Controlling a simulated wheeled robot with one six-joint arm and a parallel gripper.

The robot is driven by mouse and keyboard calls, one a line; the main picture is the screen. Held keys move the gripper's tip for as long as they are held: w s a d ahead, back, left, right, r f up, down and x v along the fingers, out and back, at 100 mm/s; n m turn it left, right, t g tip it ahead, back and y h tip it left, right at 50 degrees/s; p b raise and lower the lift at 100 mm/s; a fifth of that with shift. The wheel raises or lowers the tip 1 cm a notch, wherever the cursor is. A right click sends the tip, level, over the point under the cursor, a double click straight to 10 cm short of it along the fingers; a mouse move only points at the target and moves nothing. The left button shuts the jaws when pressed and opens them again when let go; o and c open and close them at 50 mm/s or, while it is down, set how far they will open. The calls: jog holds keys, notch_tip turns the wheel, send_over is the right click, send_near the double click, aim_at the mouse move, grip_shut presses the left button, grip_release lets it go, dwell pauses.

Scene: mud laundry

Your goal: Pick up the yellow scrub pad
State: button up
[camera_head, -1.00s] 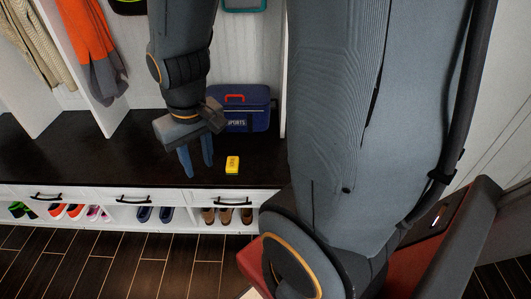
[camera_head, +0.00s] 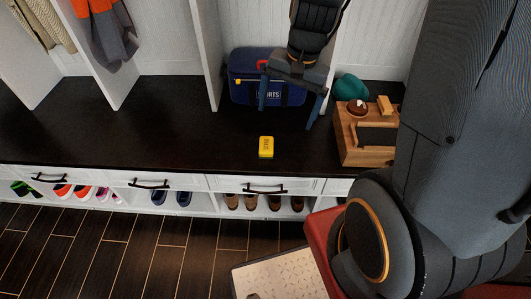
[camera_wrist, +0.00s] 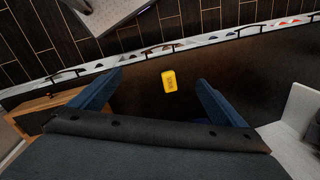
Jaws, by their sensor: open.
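The yellow scrub pad (camera_head: 266,147) lies on the dark bench top (camera_head: 150,125), near its front edge, with dark marking on its upper face. My gripper (camera_head: 287,114) is open and empty above the bench, behind the pad and in front of the blue sports bag. In the wrist view the pad (camera_wrist: 169,80) shows between and beyond the two blue fingertips (camera_wrist: 158,86), apart from both. Nothing covers the pad in either view.
The blue sports bag (camera_head: 245,88) stands against the back wall. A wooden crate (camera_head: 350,147) with brushes and a teal item (camera_head: 351,87) stand to the right. White dividers (camera_head: 205,50) rise from the bench. Shoes sit below the drawers. The bench left of the pad is clear.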

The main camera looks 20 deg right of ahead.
aim_at(268, 144)
jog(key=w+f+m+y+b, duration=0.1)
jog(key=w+f+m+b, duration=0.3)
jog(key=f, duration=0.5)
jog(key=w+d+f+m+y+b, duration=0.1)
jog(key=w+f+m+b, duration=0.4)
jog(key=f, duration=0.4)
jog(key=w+d+f+m+y+b, duration=0.1)
jog(key=w+f+m+b, duration=0.3)
jog(key=f, duration=0.5)
jog(key=shift+w+d+f+m+t+b, duration=0.1)
jog(key=shift+w+d+m+t+b, duration=0.1)
jog(key=shift+w+b, duration=0.55)
jog(key=shift+w+d+f+m+t+b, duration=0.1)
jog(key=shift+w+m+b, duration=0.1)
jog(key=shift+w+b, duration=0.55)
jog(key=shift+a+b+x, duration=0.15)
jog(key=shift+b+x, duration=0.1)
jog(key=shift+x, duration=1.05)
jog(key=shift+a+b+x, duration=0.15)
jog(key=shift+b+x, duration=0.05)
jog(key=shift+x, duration=1.1)
jog(key=shift+s+r, duration=0.1)
jog(key=shift+s, duration=0.1)
jog(key=c, duration=1.2)
jog(key=shift+r, duration=0.1)
jog(key=shift+c, duration=0.2)
